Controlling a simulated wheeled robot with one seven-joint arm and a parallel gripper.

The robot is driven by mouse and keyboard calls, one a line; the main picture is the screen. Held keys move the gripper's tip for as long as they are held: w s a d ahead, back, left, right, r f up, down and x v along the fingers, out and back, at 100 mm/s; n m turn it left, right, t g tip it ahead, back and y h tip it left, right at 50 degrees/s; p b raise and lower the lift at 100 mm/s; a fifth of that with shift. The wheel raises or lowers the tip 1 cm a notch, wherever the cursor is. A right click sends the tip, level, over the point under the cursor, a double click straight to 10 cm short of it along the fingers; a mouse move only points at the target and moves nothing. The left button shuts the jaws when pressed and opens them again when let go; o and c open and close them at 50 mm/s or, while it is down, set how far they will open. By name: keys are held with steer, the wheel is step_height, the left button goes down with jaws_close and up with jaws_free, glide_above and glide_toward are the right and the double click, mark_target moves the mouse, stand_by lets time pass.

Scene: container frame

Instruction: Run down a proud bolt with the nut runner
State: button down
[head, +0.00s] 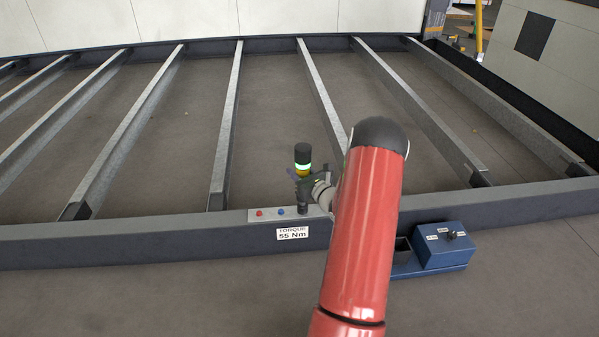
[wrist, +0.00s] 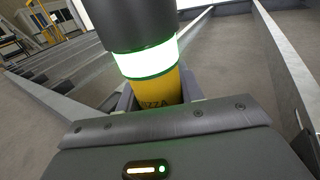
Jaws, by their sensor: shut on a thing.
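The nut runner (head: 302,154) has a black top, a lit green band and a yellow body. It stands roughly upright at the frame's front beam. My gripper (head: 304,183) is shut on its yellow body; the wrist view shows the nut runner (wrist: 150,62) close up between the fingers. The tool's dark lower end is at the right part of a light grey plate (head: 270,216) on the beam.
A "TORQUE 55 Nm" label (head: 292,233) is on the beam's front face (head: 150,242). A blue box (head: 443,247) with a dark open holder beside it stands in front of the beam, right of my arm. Metal cross members (head: 225,130) run back from the beam, with open floor between.

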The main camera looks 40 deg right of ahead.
steer(key=shift+f, duration=0.15)
steer(key=shift+r+p, duration=1.6)
steer(key=shift+r, duration=1.1)
